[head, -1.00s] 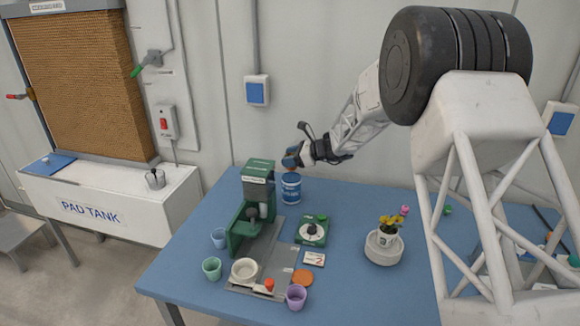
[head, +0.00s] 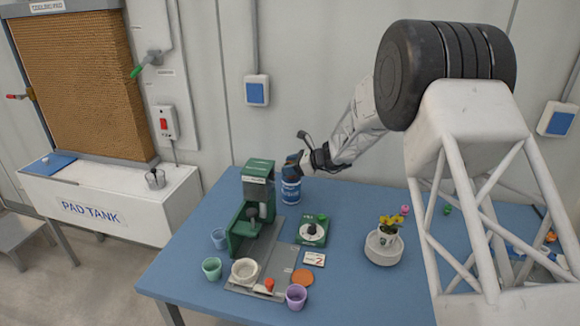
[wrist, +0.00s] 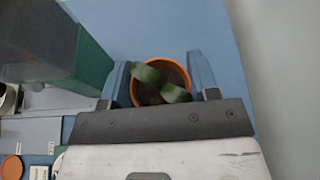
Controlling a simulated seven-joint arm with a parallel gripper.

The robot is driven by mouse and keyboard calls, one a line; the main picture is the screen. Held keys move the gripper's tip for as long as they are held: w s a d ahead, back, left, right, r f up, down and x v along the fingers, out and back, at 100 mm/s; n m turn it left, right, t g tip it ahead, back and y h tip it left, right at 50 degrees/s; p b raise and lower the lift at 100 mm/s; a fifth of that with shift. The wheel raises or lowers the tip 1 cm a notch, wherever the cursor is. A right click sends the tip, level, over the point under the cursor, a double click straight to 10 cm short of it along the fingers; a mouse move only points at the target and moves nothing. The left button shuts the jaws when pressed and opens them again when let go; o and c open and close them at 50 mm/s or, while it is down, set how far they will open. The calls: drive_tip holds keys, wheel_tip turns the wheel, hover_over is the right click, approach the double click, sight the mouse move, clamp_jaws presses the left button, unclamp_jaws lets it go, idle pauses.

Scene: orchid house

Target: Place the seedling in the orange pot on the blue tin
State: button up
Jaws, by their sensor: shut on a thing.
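My gripper (head: 290,167) is right over the top of the blue tin (head: 291,191), which stands upright at the back of the blue table. In the wrist view, the orange pot (wrist: 150,63) sits between the two fingers of my gripper (wrist: 162,82), and they are shut on it. The seedling's green leaves (wrist: 165,82) show over dark soil inside the pot. The pot is mostly hidden by my gripper in the head view. I cannot tell whether its base touches the tin. The tin is hidden in the wrist view.
A green machine (head: 257,180) stands just left of the tin. In front are a green device (head: 313,231), an orange disc (head: 302,277) and several small cups. A flowering plant in a white pot (head: 387,238) is at the right. The table (head: 350,205) right of the tin is clear.

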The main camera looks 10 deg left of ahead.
drive_tip(key=o, duration=1)
drive_tip(key=shift+f, duration=0.15)
drive_tip(key=shift+c, duration=0.2)
drive_tip(key=shift+r, duration=0.2)
drive_tip(key=v, duration=1.2)
drive_tip(key=shift+w, duration=0.1)
